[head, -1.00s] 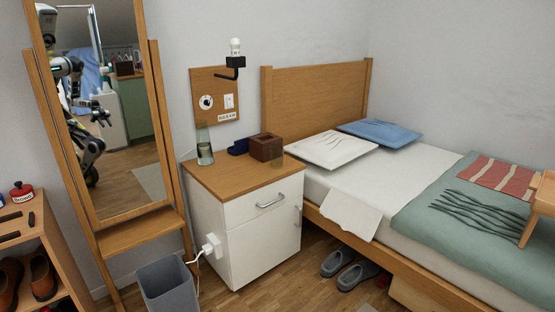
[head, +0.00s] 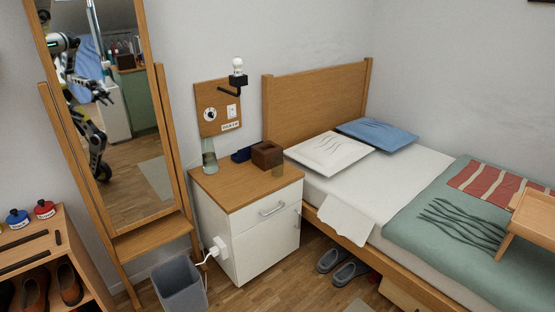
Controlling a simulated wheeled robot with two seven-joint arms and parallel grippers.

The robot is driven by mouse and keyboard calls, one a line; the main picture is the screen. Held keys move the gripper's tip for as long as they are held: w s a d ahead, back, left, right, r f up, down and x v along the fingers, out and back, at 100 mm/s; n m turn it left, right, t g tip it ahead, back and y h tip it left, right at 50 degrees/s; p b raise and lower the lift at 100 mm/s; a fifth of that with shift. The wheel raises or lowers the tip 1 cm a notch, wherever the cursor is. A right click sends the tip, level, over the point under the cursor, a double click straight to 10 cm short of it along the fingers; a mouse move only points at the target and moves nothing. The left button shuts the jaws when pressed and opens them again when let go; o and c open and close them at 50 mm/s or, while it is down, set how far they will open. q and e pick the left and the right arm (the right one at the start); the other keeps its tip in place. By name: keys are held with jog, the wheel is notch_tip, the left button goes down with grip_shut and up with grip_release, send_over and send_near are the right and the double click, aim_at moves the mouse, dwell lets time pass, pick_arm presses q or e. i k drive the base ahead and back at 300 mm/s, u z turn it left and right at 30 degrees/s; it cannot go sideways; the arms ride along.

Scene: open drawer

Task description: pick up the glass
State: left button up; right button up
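A small, see-through, amber-tinted glass (head: 277,170) stands on the bedside cabinet (head: 235,189), close to the front right of a dark brown box (head: 267,153). A taller clear vessel (head: 209,158), with what looks like water in its lower part, stands at the cabinet's back left. Neither of my grippers is directly in view. The tall mirror (head: 120,160) reflects part of a robot with an arm, too small to tell a gripper's state.
A grey bin (head: 179,289) and a plug with a white cable (head: 217,246) are by the cabinet. The bed (head: 345,190) stands to its right, with grey shoes (head: 350,272) by its side. A shoe rack (head: 62,240) is at the left. Some floor in front is clear.

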aim_at(277, 167)
jog(key=z, duration=0.6)
jog(key=i, duration=2.35)
jog(key=u, duration=2.4)
